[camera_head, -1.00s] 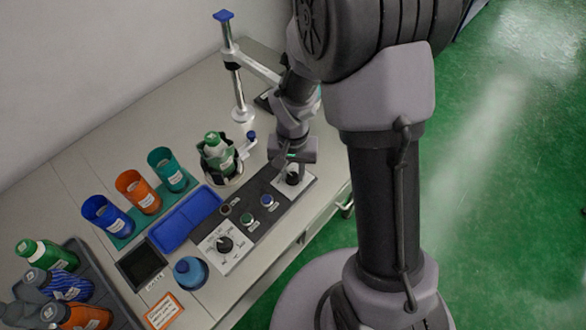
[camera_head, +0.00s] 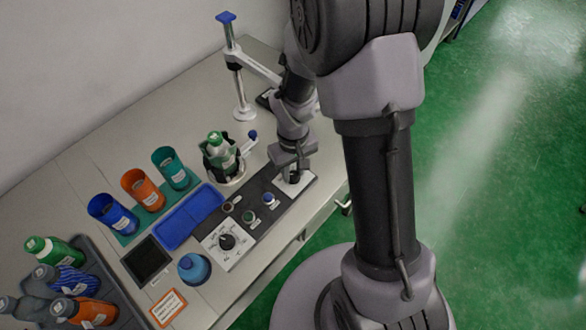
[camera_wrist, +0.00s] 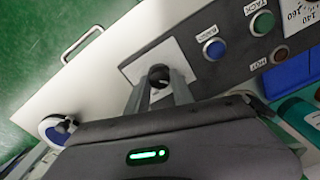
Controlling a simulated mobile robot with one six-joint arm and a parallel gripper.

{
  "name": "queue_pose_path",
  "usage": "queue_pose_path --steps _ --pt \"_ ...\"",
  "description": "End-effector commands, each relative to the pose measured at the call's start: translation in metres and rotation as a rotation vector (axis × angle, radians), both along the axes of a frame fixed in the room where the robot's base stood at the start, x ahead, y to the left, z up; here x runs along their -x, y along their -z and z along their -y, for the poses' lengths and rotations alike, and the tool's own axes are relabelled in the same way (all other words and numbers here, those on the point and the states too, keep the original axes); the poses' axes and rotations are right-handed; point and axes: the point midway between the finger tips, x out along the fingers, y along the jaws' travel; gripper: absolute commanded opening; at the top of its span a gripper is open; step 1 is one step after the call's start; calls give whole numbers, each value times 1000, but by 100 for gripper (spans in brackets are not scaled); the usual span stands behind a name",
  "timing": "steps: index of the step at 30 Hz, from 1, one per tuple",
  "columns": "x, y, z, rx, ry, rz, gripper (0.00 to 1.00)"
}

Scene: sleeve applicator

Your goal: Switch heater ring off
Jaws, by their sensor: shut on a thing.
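A black knob (camera_head: 295,179) stands on a white plate at the right end of the dark control panel (camera_head: 258,182). In the wrist view the knob (camera_wrist: 158,73) shows between the two fingers. My gripper (camera_head: 292,172) reaches down over it and is shut on it; in the wrist view my gripper (camera_wrist: 159,84) has one finger on each side. The knob's marks and setting cannot be read. A green-capped bottle (camera_head: 221,154) stands in a round holder (camera_head: 236,181) behind the panel.
A blue button (camera_head: 268,198), a green button (camera_head: 248,216) and a dial (camera_head: 227,242) sit along the panel. A post (camera_head: 240,90) rises behind my gripper.

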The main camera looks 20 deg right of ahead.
Motion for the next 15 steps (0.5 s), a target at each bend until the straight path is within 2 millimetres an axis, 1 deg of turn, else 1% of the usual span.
queue_pose_path --steps 14,15 --pt "0 0 0 0 -13 1 0" --pt "0 0 0 0 -13 0 34"
